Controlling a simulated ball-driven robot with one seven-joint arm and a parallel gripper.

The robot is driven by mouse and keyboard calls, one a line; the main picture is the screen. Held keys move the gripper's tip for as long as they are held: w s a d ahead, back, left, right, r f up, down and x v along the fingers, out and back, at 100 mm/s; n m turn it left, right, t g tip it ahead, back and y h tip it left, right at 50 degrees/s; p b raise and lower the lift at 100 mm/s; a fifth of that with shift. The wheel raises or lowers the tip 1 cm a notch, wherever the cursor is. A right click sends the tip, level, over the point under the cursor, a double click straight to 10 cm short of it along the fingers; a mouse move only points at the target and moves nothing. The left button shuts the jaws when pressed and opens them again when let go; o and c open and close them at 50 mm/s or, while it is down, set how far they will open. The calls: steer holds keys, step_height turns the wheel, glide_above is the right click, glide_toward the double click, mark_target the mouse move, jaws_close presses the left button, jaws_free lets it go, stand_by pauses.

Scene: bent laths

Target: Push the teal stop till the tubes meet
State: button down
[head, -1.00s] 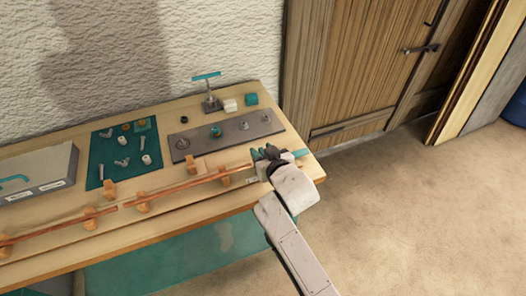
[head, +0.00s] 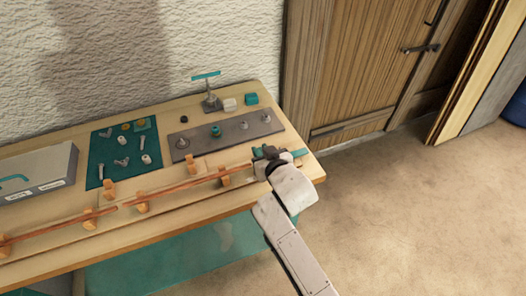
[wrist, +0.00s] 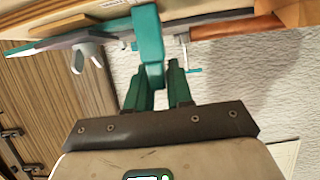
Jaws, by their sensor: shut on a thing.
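Two copper tubes, a left one (head: 60,227) and a right one (head: 180,188), lie end to end on wooden supports along the front of the bench. Their facing ends come close near the middle; at this size I cannot tell whether they touch. My gripper (head: 268,153) is at the right end of the tube line. In the wrist view the teal stop (wrist: 148,40) stands between the teal fingers of my gripper (wrist: 158,80), which is shut on it. A copper end (wrist: 237,27) shows to its right there. My wrist hides part of the stop in the head view.
Behind the tubes lie a grey plate with knobs (head: 240,131), a teal mat with small parts (head: 105,168) and a grey case (head: 40,180). A teal-handled stand (head: 210,100) and small blocks are at the back. Open floor lies right of the bench.

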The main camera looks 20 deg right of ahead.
mark_target(247, 165)
steer(key=a+b, duration=0.1)
steer(key=a, duration=0.3)
steer(key=shift+a+b, duration=0.4)
steer(key=c, duration=1.1)
jaws_free()
steer(key=shift+s, duration=0.1)
steer(key=v, duration=1)
steer(key=shift+s+r+b, duration=0.1)
steer(key=shift+s+b, duration=0.2)
steer(key=shift+b, duration=0.05)
